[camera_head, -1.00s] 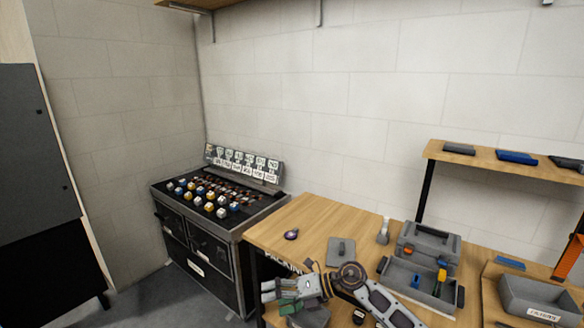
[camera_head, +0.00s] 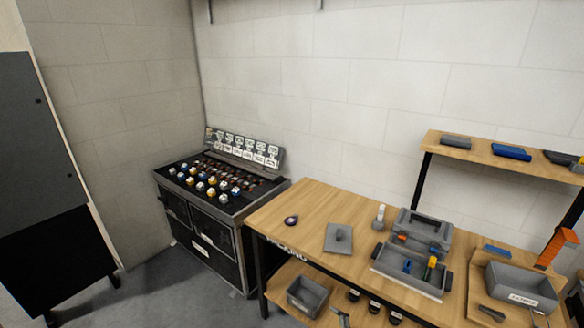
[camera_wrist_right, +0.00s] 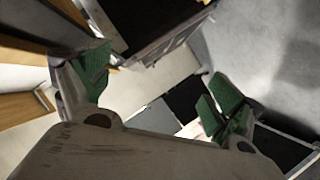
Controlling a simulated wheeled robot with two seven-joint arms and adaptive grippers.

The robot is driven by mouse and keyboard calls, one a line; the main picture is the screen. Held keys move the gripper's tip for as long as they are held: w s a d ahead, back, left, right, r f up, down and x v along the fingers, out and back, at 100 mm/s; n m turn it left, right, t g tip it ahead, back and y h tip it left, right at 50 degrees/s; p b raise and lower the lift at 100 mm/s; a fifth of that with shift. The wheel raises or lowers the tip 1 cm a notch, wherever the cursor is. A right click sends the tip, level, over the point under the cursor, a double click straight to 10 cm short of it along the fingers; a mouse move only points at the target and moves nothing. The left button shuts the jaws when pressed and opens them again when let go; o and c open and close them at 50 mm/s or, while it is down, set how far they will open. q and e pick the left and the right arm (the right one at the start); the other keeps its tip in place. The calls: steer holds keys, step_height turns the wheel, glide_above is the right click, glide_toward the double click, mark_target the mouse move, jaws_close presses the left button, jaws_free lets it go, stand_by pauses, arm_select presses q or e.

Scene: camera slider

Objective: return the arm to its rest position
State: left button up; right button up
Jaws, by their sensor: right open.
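In the right wrist view my right gripper (camera_wrist_right: 155,95) is open. Its two green-padded fingers stand wide apart with nothing between them. Past the fingers I see the floor, part of a dark cabinet at the top and a wooden surface at the left. My right arm does not show in the head view now. My left gripper does not show in either view.
A wooden workbench (camera_head: 318,206) holds an open grey toolbox (camera_head: 408,284), a grey lidded plate (camera_head: 338,238) and a small dark round object (camera_head: 291,220). A black cabinet (camera_head: 200,235) with several coloured cubes stands left of it. A grey bin (camera_head: 522,285) is at the right.

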steer(key=s+d+f+m+g+h+p, duration=0.1)
steer(key=s+d+f+m+g+h, duration=0.25)
steer(key=s+f, duration=0.65)
steer(key=s+d+f+m+g+h+p, duration=0.15)
steer(key=s+d+f+m, duration=0.25)
steer(key=s+d+f, duration=0.5)
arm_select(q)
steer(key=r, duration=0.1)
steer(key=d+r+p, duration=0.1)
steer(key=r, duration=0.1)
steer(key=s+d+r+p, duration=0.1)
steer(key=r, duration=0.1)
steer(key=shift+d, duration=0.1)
arm_select(e)
steer(key=s+f+m+g+h, duration=0.1)
steer(key=s+f+m+g, duration=0.1)
steer(key=s, duration=1.4)
steer(key=s+f+m+g+h, duration=0.1)
steer(key=s+f+m+g, duration=0.2)
steer(key=s, duration=1.3)
step_height(320, 180, down, 2)
steer(key=shift+s+d+f+g+h, duration=0.1)
steer(key=shift+s+d+g+h, duration=0.15)
steer(key=shift+g, duration=0.35)
